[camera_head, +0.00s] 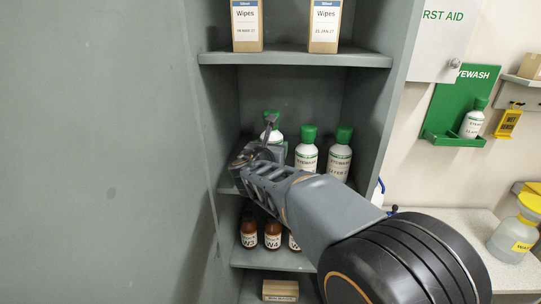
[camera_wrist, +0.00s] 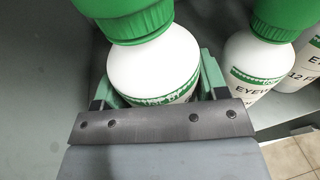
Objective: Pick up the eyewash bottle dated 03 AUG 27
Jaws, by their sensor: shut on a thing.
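Three white eyewash bottles with green caps stand in a row on the middle cabinet shelf in the head view: a left one (camera_head: 275,136), a middle one (camera_head: 306,155) and a right one (camera_head: 339,160). My gripper (camera_head: 263,148) is shut on the left bottle, with my arm partly hiding it. In the wrist view the fingers (camera_wrist: 157,88) lie on both sides of this white bottle (camera_wrist: 153,65). Its date is hidden. The middle bottle also shows in the wrist view (camera_wrist: 252,62). The right bottle's label there begins "12 F". I cannot tell whether the held bottle is lifted.
Wipes boxes (camera_head: 247,24) stand on the shelf above. Brown bottles (camera_head: 272,234) stand on the shelf below. The cabinet's side walls are close to my arm. Another eyewash bottle (camera_head: 472,124) sits in a green wall holder (camera_head: 447,137) at right.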

